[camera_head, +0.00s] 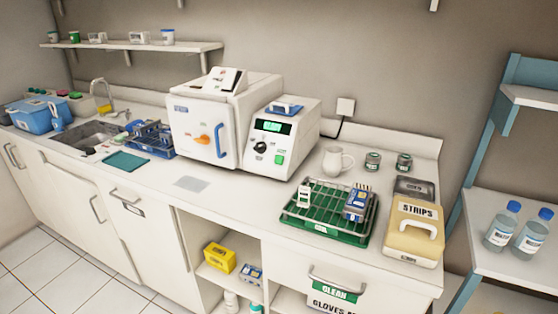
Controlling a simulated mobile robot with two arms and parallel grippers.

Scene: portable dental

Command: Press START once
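The START button is not labelled legibly at this size. A green square button (279,160) sits at the lower right of the control panel on the white machine (290,115) on the counter. A black round knob (260,147) is to its left, and a lit green display (273,127) is above. The machine's door (193,125) at the left looks closed, with an orange knob (202,139) and a blue handle (220,141). Neither of my grippers is in view.
A green rack tray (308,222) stands on the counter in front of the panel's right side. A white mug (337,160) and a beige STRIPS box (413,240) are farther right. Bare counter (235,200) lies before the machine. A sink (85,136) is at left.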

